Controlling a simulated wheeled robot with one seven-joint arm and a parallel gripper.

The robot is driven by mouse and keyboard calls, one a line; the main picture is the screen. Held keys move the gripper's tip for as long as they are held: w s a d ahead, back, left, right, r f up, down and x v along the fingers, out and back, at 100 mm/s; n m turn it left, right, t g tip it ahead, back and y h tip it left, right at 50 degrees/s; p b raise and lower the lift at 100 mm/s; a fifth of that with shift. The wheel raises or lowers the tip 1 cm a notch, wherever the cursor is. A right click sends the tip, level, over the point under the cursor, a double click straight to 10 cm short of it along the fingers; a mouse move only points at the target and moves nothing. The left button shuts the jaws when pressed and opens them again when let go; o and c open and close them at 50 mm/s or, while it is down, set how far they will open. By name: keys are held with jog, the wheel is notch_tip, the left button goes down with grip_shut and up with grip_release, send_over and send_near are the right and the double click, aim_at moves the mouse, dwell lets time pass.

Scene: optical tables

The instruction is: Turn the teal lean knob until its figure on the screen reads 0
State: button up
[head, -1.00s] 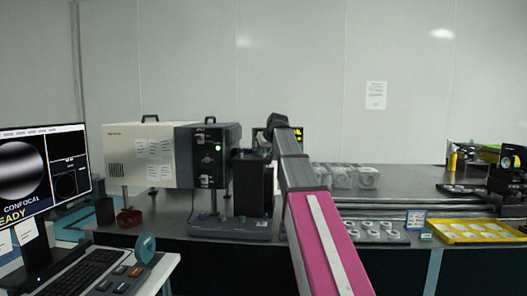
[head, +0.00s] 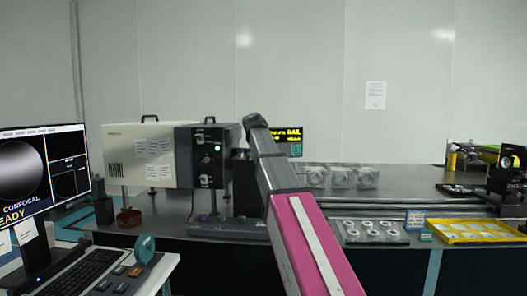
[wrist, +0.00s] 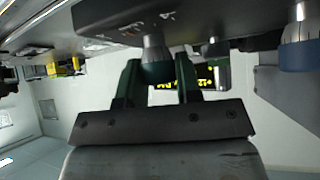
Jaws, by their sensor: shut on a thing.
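In the wrist view my gripper (wrist: 157,70) has its two green fingers on either side of a dark teal knob (wrist: 156,73) with a grey metal collar, and is shut on it. A second, bluish knob (wrist: 298,52) stands apart to the right. In the head view my arm hides the gripper and the held knob. A small black screen with yellow text (head: 291,134) shows behind my arm, partly covered; I cannot read the lean figure. The same yellow text is partly visible behind the fingers in the wrist view (wrist: 168,86).
A cream and dark grey instrument box (head: 140,158) stands left of my arm. Clear blocks (head: 340,176), a tray of round parts (head: 372,231) and a yellow tray (head: 470,230) lie to the right. A monitor (head: 38,172) and keyboard (head: 75,272) are at the near left.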

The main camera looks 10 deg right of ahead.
jog(key=m+g+h, duration=0.1)
jog(key=m, duration=0.1)
jog(key=m+g+h, duration=0.1)
jog(key=m, duration=0.1)
jog(key=shift+w+m+h, duration=0.1)
jog(key=shift+m+h, duration=0.2)
jog(key=shift+m+g+h, duration=0.7)
jog(key=shift+m+g, duration=0.7)
jog(key=shift+m, duration=0.4)
jog(key=o, duration=0.9)
jog(key=v, duration=1.1)
jog(key=shift+f, duration=0.1)
